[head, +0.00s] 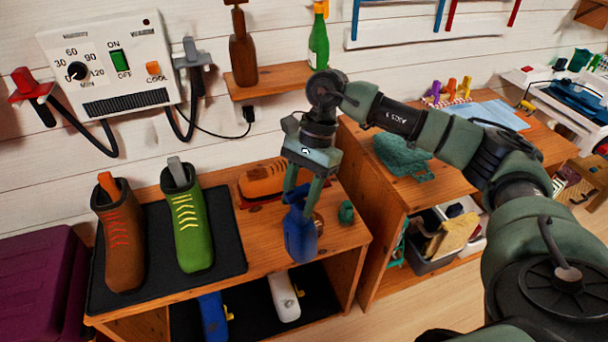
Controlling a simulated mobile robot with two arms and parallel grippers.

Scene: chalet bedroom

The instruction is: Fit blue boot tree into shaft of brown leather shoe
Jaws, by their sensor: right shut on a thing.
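My right gripper (304,190) points down and is shut on a blue boot tree (300,236), which hangs below its fingers in front of the wooden bench's right part. A brown leather shoe (119,250) with red laces stands upright on the black mat at the left. An orange piece (108,184) sticks up at its shaft opening; whether it is a tongue or an insert I cannot tell. The blue boot tree is well to the right of this shoe and apart from it. My left gripper is not in view.
A green boot (188,222) stands beside the brown shoe on the black mat (228,240). An orange shoe (262,182) lies behind my gripper. A small green object (346,212) is at right. Blue (213,317) and white (284,297) pieces lie on the lower shelf.

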